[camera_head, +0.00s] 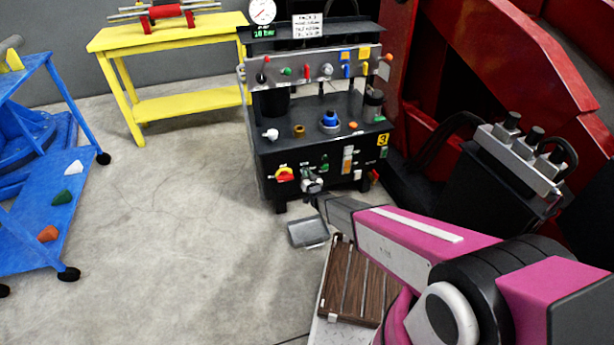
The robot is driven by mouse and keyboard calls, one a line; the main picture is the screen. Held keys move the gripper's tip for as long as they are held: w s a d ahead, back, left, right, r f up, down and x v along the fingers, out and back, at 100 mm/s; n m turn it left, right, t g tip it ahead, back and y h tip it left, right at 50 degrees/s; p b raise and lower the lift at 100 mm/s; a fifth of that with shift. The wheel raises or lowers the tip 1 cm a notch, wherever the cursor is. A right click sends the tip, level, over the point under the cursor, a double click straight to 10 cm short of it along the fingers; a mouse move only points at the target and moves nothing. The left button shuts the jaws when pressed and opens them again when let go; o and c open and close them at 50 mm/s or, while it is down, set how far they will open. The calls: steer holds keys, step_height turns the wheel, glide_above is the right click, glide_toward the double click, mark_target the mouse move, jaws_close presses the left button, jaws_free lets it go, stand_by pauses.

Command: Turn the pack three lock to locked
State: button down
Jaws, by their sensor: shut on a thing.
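Pack three is a black cabinet (340,148) with a yellow "3" label (383,140) and a sign (307,25) on top. My gripper (312,182) is at the lower front face of the cabinet, reached by my arm from the lower right. It is shut on a small grey fitting there, which appears to be the lock; the jaws hide most of it. Whether it is turned to locked cannot be told.
A pressure gauge (262,11) stands above the cabinet, and several coloured handles line its upper panel (318,70). A yellow bench (175,40) and blue cart (40,215) stand left, red machinery right. The floor between is clear.

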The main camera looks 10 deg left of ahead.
steer(key=m, duration=0.4)
steer(key=shift+d, duration=0.1)
steer(key=m, duration=0.4)
steer(key=shift+w+f, duration=0.1)
steer(key=m, duration=0.4)
steer(key=shift+m, duration=0.3)
steer(key=shift+d+f+m, duration=0.1)
steer(key=shift+f+m, duration=0.05)
steer(key=shift+m, duration=1.65)
steer(key=c, duration=1.1)
jaws_free()
steer(key=shift+c, duration=0.2)
